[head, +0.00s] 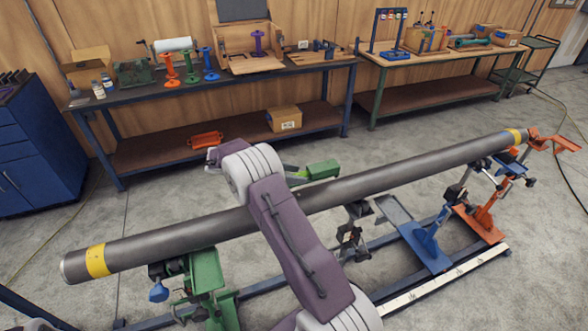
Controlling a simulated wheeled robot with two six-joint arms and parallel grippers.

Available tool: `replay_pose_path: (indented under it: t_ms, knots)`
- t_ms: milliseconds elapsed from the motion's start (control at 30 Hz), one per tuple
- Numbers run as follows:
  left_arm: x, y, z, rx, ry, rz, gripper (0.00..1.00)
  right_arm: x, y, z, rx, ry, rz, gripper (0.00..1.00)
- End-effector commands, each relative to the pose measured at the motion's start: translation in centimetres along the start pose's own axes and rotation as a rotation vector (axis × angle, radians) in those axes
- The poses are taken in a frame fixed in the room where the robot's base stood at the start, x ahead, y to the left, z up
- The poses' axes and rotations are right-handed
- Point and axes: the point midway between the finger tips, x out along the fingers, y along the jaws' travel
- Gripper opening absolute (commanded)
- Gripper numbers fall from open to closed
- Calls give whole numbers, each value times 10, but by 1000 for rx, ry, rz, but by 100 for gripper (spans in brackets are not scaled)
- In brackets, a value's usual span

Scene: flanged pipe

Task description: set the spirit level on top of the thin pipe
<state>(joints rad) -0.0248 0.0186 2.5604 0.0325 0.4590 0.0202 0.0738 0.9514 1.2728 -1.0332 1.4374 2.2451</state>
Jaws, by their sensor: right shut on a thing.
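The thin pipe (345,190) is a long grey tube with a yellow band near each end. It lies slantwise on stands, its right end higher in the picture. My right arm reaches across its middle from below. My right gripper (295,174) is mostly hidden behind that arm, on the far side of the pipe in the picture. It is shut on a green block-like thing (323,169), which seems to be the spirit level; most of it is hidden. I cannot tell its height over the pipe or whether they touch. My left gripper is not in view.
A green stand (205,275), a blue stand (425,245) and an orange stand (480,220) are under the pipe on a rail frame. Two workbenches with tools stand along the wooden wall, and a blue cabinet (38,150) is at left. Floor behind the pipe is mostly clear.

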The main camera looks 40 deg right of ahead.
Motion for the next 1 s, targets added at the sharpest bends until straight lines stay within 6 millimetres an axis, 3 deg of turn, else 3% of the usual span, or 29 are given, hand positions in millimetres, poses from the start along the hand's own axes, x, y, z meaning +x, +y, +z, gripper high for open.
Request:
replay_pose_path:
  t_ms: [500, 1000]
  knots:
    - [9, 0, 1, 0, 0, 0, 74, 22, 0, 38, 1, 2, 0, 0]
    - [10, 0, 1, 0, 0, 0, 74, 24, 0, 43, 2, 2, -1, 0]
